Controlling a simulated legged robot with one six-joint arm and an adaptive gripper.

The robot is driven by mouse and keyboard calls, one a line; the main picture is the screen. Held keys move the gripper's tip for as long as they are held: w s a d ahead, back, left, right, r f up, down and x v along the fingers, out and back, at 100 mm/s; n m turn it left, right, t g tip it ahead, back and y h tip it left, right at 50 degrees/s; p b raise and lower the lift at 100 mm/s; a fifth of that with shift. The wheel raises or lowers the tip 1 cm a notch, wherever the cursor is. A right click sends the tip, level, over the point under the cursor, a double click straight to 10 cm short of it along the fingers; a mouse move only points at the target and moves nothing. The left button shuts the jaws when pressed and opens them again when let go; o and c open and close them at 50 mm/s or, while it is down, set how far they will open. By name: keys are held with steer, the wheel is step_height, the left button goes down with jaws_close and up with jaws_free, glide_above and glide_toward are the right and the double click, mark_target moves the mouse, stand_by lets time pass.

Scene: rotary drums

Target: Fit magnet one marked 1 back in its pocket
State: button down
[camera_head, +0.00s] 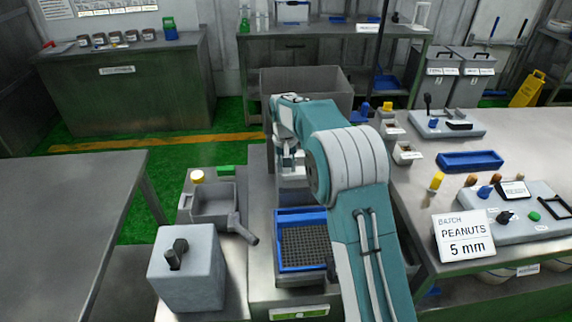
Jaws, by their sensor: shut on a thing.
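My arm reaches forward over the grey bench, and my gripper (291,172) points down behind the blue sieve tray. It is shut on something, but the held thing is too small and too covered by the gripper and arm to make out. I cannot pick out magnet one, its mark 1, or its pocket in this view. The blue tray (277,240) with a dark mesh floor sits just nearer than my gripper, partly behind my arm.
A grey scoop-like pan (213,203) and a grey box with a dark knob (190,272) stand left of the tray. A large grey bin (330,85) stands behind my gripper. The right table holds a peanuts sign (463,236) and a blue tray (470,161). The left table (65,220) is bare.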

steer(key=shift+f, duration=0.7)
steer(key=shift+c, duration=1.6)
jaws_free()
steer(key=r, duration=1.1)
steer(key=shift+a+r, duration=0.1)
steer(key=shift+a, duration=0.1)
steer(key=shift+r, duration=0.35)
